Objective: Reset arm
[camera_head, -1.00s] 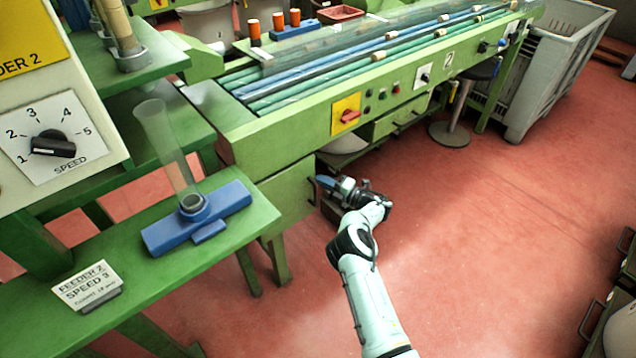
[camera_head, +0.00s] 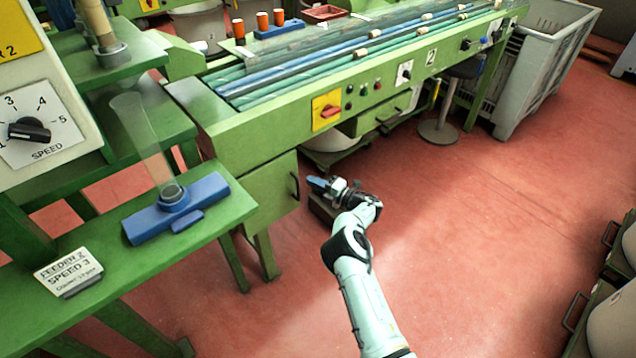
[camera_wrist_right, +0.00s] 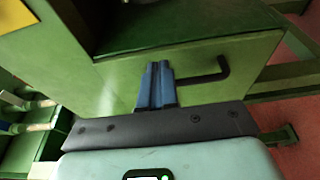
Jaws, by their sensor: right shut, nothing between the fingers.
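My right gripper (camera_head: 318,184) is in the middle of the head view, beside the green cabinet under the conveyor bench and in front of its dark handle. In the right wrist view its two blue fingers (camera_wrist_right: 157,84) are together, with nothing between them. The green cabinet (camera_wrist_right: 120,72) and its black handle (camera_wrist_right: 205,77) lie beyond the fingers in that view. I cannot tell whether the fingers touch the cabinet. My left gripper is not in view.
The conveyor bench (camera_head: 285,108) runs to the upper right. A green table (camera_head: 150,250) at left bears a blue holder with a clear tube (camera_head: 145,140) and a label card (camera_head: 68,272). A grey bin (camera_head: 525,75) stands far right. Red floor (camera_head: 470,240) is open at right.

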